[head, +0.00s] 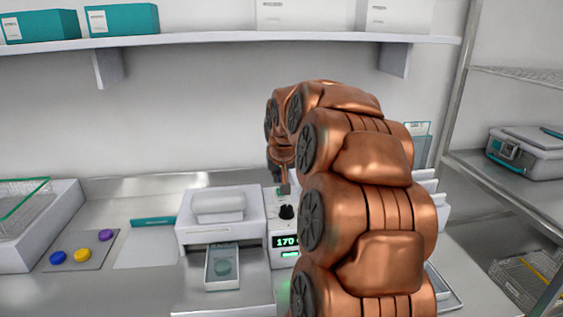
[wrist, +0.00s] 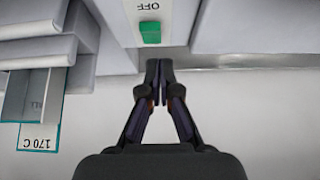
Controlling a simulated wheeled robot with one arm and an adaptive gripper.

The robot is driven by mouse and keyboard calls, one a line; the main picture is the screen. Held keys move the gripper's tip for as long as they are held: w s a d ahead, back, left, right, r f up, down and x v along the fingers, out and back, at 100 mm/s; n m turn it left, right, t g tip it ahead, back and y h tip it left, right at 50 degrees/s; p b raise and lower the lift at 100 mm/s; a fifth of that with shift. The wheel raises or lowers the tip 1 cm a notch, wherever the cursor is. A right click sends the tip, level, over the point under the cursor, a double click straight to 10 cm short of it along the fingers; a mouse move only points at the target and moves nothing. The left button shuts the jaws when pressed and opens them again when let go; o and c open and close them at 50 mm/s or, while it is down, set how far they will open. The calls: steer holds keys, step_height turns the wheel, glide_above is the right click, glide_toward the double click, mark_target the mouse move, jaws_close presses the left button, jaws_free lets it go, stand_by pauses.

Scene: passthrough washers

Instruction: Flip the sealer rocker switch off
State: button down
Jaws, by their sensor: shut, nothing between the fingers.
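The sealer (head: 220,205) is a white machine on the counter, with a control panel showing a green 170 readout (head: 287,242) and a black knob (head: 287,212). The green rocker switch (wrist: 150,32) sits on the white panel in the wrist view, below an upside-down OFF label (wrist: 149,6). My gripper (wrist: 159,68) is shut and empty, its fingertips just short of the switch in the picture. In the head view my gripper (head: 284,188) points down above the back of the panel, and a bit of green shows beside its tips. I cannot tell which way the rocker is tilted.
A pouch (head: 222,266) lies at the sealer's front. Blue, yellow and purple discs (head: 82,255) lie on a grey mat to the left. My arm hides the counter right of the panel. A wall shelf (head: 200,43) with boxes runs above.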

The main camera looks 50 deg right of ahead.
mark_target(278, 194)
steer(key=shift+s+a+f+p, duration=0.1)
steer(key=shift+s+f+p, duration=0.1)
steer(key=shift+f, duration=0.55)
steer(key=shift+s+a+f+p, duration=0.1)
steer(key=shift+f+p, duration=0.1)
steer(key=shift+f, duration=0.55)
steer(key=shift+f, duration=0.15)
steer(key=shift+s+f+b, duration=0.1)
steer(key=shift+f+b, duration=0.1)
steer(key=shift+b, duration=0.4)
steer(key=b, duration=0.1)
steer(key=f+t+b, duration=0.1)
steer(key=b, duration=0.1)
steer(key=shift+s+a+f+h, duration=0.1)
steer(key=shift+s+a+h, duration=0.1)
steer(key=shift+h, duration=0.2)
steer(key=t+b, duration=0.1)
steer(key=b, duration=0.1)
steer(key=h+b, duration=0.1)
steer(key=b, duration=0.2)
steer(key=shift+s+a+f+t, duration=0.15)
steer(key=shift+s+f+t, duration=0.05)
steer(key=shift+f+t, duration=0.2)
steer(key=shift+r, duration=0.5)
steer(key=shift+r, duration=0.7)
